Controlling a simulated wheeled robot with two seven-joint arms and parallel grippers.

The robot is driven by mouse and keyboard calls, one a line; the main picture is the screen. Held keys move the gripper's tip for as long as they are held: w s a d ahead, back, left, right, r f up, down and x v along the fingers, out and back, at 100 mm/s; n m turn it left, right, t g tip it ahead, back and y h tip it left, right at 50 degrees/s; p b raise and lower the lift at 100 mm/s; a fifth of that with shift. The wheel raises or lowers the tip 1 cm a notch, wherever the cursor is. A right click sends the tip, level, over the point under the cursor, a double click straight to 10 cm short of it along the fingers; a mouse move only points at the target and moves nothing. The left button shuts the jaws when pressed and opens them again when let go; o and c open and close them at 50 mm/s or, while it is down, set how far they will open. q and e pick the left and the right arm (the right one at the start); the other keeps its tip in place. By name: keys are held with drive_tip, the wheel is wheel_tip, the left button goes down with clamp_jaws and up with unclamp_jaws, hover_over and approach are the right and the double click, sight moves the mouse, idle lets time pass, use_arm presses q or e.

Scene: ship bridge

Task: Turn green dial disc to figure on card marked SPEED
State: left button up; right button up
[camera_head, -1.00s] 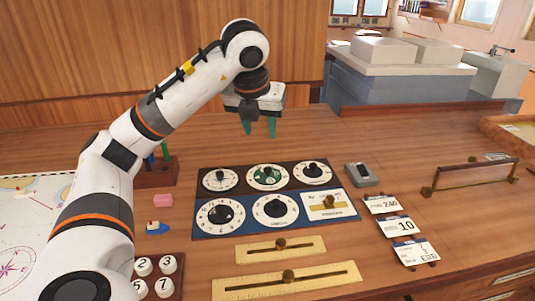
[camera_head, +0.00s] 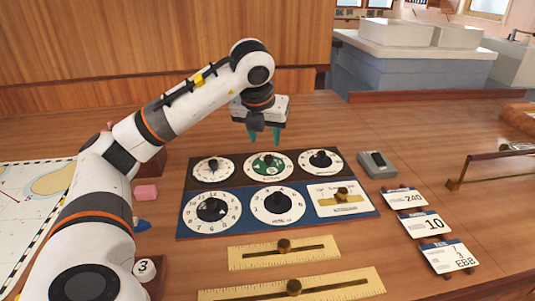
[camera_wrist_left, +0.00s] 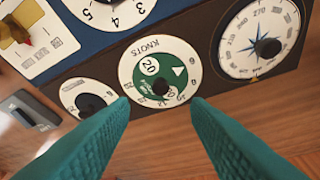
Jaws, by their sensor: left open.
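The green dial disc (camera_head: 267,167) sits in a white KNOTS dial in the board's back row, middle place. My left gripper (camera_head: 265,137) is open and empty, above and just behind that dial, fingers pointing down. In the wrist view its teal fingertips (camera_wrist_left: 158,102) lie either side of the knob's line, apart from it. A card reading 10 (camera_head: 429,224) stands right of the board; its small heading is unreadable. My right gripper is out of view.
The board (camera_head: 183,211) holds several other dials and a brass slider (camera_head: 342,195). Cards reading 240 (camera_head: 406,198) and EBB (camera_head: 446,256) flank the 10 card. A grey box (camera_head: 376,164) stands right of the board. Two brass rulers lie in front.

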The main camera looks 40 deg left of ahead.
sight(268, 157)
use_arm(q)
drive_tip(key=x, duration=0.7)
drive_tip(key=shift+w+a+f, duration=0.1)
drive_tip(key=shift+f, duration=0.05)
clamp_jaws()
